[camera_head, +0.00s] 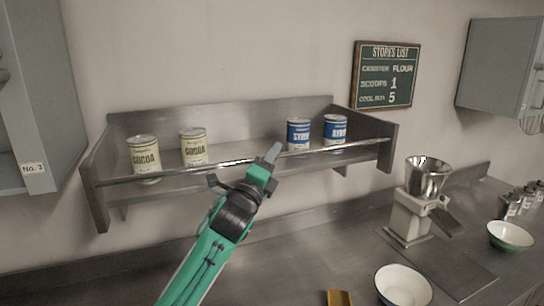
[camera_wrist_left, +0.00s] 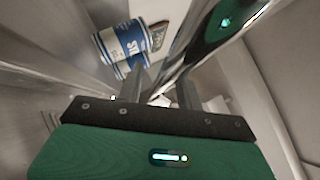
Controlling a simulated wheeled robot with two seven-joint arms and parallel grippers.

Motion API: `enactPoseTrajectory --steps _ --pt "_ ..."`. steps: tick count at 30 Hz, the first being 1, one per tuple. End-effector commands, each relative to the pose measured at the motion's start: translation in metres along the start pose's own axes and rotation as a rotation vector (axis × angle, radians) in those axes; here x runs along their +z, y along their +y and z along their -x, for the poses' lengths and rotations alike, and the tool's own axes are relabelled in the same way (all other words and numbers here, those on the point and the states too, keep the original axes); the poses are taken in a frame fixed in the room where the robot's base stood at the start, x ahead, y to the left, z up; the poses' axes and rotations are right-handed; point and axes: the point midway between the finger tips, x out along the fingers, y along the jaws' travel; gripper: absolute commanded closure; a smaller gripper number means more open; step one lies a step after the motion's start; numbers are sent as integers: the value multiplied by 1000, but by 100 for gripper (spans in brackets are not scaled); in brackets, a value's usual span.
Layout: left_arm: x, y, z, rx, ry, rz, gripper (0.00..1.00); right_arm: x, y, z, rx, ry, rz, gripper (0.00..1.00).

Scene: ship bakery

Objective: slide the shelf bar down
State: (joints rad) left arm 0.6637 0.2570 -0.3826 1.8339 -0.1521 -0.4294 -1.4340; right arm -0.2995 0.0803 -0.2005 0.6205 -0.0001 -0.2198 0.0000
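The shelf bar (camera_head: 220,163) is a thin shiny metal rod along the front of the steel wall shelf (camera_head: 100,210), between its two end plates. My left gripper (camera_head: 271,156) is at the bar, a little right of its middle. In the left wrist view the two fingers (camera_wrist_left: 158,90) are apart, with a gap between them. The bar (camera_wrist_left: 206,42) runs from the upper right down towards that gap; I cannot tell whether the fingers touch it. My right gripper is not in view.
Two cocoa tins (camera_head: 145,155) and (camera_head: 193,148) stand on the shelf at the left. Two blue syrup tins (camera_head: 298,134) and (camera_head: 335,130) stand to the right, close to my gripper. A grinder (camera_head: 409,215) and a bowl (camera_head: 403,287) are on the counter (camera_head: 290,262) below.

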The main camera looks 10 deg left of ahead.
Motion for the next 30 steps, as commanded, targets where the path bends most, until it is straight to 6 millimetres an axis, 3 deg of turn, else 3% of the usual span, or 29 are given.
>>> enactPoseTrajectory --steps 3,9,17,30 --pt "0 0 0 0 0 0 64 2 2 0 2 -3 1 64" --pt "0 0 0 0 0 0 100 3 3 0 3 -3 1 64" --pt "-3 6 3 1 0 0 100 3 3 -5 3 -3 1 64" --pt "-31 65 31 2 0 0 100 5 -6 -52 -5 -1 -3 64"
